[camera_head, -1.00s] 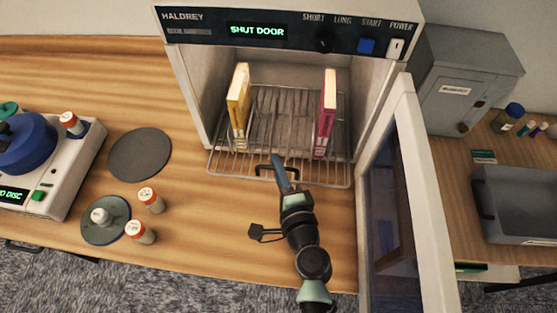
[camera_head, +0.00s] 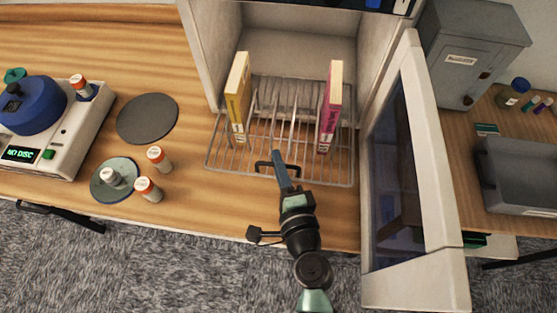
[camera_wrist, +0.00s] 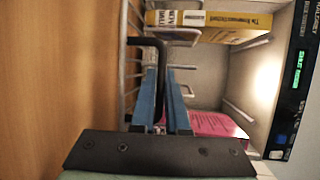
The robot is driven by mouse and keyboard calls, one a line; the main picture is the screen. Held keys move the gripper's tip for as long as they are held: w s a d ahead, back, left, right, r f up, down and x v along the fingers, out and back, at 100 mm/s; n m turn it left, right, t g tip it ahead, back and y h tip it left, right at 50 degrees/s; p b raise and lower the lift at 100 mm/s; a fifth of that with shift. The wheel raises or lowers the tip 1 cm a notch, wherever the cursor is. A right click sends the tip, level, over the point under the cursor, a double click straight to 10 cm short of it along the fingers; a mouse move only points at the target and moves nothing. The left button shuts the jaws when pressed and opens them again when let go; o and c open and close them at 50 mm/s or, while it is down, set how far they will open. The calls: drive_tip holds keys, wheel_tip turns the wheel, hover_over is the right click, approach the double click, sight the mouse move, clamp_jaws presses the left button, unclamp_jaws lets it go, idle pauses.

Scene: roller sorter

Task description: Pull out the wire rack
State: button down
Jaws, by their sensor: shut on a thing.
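The wire rack (camera_head: 226,161) sits in the open white cabinet (camera_head: 300,30), its front part out over the wooden bench. A yellow book (camera_head: 238,92) stands upright on its left side and a magenta book (camera_head: 331,108) on its right. My gripper (camera_head: 277,158) is at the rack's front, its blue fingers shut on the rack's black handle (camera_head: 262,165). In the wrist view the fingers (camera_wrist: 167,95) close around the handle (camera_wrist: 150,42). The yellow book (camera_wrist: 205,20) and magenta book (camera_wrist: 215,124) also show there.
The cabinet door (camera_head: 425,170) stands open to the right of my arm. To the left are a grey disc (camera_head: 147,118), several orange-capped vials (camera_head: 148,189) and a machine with a blue lid (camera_head: 35,105). Bare bench lies in front of the rack.

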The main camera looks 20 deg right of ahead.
drive_tip(key=c, duration=0.9)
unclamp_jaws()
drive_tip(key=s+b, duration=0.1)
drive_tip(key=s, duration=0.3)
drive_tip(key=s+r+b, duration=0.1)
drive_tip(key=s+b, duration=0.1)
drive_tip(key=s, duration=0.2)
drive_tip(key=s+r+b, duration=0.1)
drive_tip(key=s, duration=0.3)
drive_tip(key=shift+s+r, duration=0.15)
drive_tip(key=shift+s, duration=0.2)
